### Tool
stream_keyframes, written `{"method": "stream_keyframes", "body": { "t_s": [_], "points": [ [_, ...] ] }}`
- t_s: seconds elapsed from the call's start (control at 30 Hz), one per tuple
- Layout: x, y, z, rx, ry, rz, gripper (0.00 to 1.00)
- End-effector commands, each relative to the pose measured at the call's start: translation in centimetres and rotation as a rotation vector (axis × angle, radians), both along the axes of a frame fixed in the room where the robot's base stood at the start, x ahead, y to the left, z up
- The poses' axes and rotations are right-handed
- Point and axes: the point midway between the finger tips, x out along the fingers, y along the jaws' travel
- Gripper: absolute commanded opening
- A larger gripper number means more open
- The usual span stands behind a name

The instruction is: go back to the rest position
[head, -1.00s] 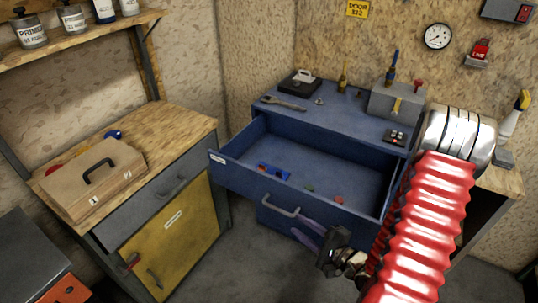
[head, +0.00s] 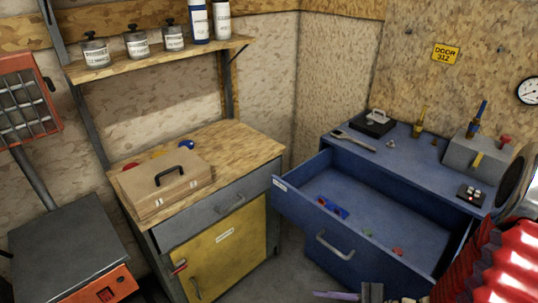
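My gripper (head: 350,294) shows only in part at the bottom edge of the head view, below the handle of the open drawer. One purple-grey finger points left; the rest is cut off by the frame, so I cannot tell whether it is open or shut. My red ribbed arm cover fills the lower right corner. The blue drawer (head: 395,220) is pulled out of the blue cabinet (head: 410,150). In it lie a blue piece with red parts (head: 333,208) and small green and red items (head: 398,251).
A wooden workbench (head: 240,141) with a yellow door (head: 225,250) stands left of the drawer and bears a brown toolbox (head: 165,183). A grey and orange machine (head: 72,250) is at the lower left. Jars stand on a shelf (head: 150,62). Little floor shows between bench and cabinet.

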Motion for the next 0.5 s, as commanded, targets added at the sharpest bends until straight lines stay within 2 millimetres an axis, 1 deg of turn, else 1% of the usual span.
{"method": "stream_keyframes", "body": {
  "t_s": [0.1,0.23,0.5],
  "points": [
    [-1.6,0.5,0.9,-0.074,0.015,0.127,0.3],
    [-3.2,0.6,1.6,-0.167,0.029,0.25,0.3],
    [-5.5,-0.6,3.0,-0.392,0.026,0.462,0.3]
  ]
}}
